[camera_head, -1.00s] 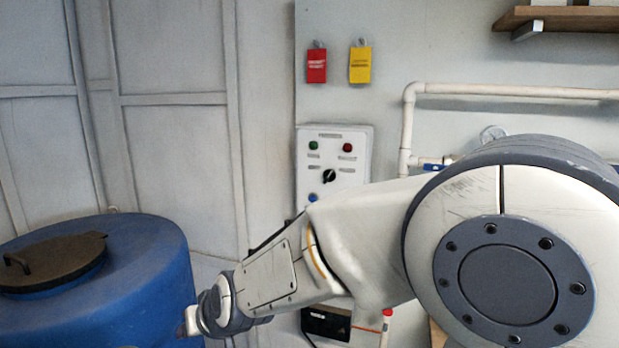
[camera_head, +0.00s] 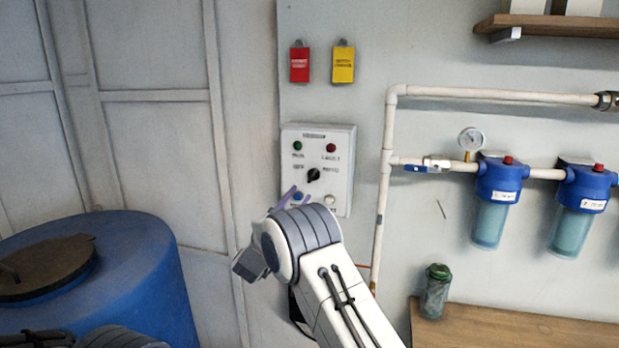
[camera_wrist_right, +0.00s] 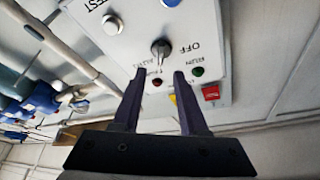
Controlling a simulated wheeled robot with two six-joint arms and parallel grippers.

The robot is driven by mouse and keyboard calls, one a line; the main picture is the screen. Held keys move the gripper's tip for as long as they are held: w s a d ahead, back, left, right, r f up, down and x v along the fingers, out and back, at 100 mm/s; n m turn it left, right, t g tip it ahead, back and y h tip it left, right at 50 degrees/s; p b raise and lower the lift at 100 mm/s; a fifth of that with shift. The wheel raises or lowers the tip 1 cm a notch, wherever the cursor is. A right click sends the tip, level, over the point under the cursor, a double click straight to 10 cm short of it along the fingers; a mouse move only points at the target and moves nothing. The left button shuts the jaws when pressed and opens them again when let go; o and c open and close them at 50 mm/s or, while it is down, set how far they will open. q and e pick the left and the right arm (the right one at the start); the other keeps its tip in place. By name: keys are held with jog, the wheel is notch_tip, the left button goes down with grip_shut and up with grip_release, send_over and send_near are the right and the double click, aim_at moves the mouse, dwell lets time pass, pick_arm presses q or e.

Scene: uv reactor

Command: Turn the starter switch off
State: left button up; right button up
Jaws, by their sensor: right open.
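My left gripper is not in view.
The box also carries a green lamp (camera_head: 297,146), a red lamp (camera_head: 331,148), a blue button (camera_head: 297,197) and a pale button (camera_head: 330,199). Red (camera_head: 300,65) and yellow (camera_head: 343,64) tags hang above. A white pipe (camera_head: 387,150) stands right, a blue barrel (camera_head: 140,265) left.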

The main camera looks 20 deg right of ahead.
aim_at(312, 177)
jog(key=p+x, duration=0.2)
jog(key=x, duration=0.4)
jog(key=shift+r+p, duration=0.2)
jog(key=shift+p, duration=0.1)
jog(key=shift+w+d+r, duration=0.15)
jog(key=shift+w+d, duration=0.35)
grip_shut()
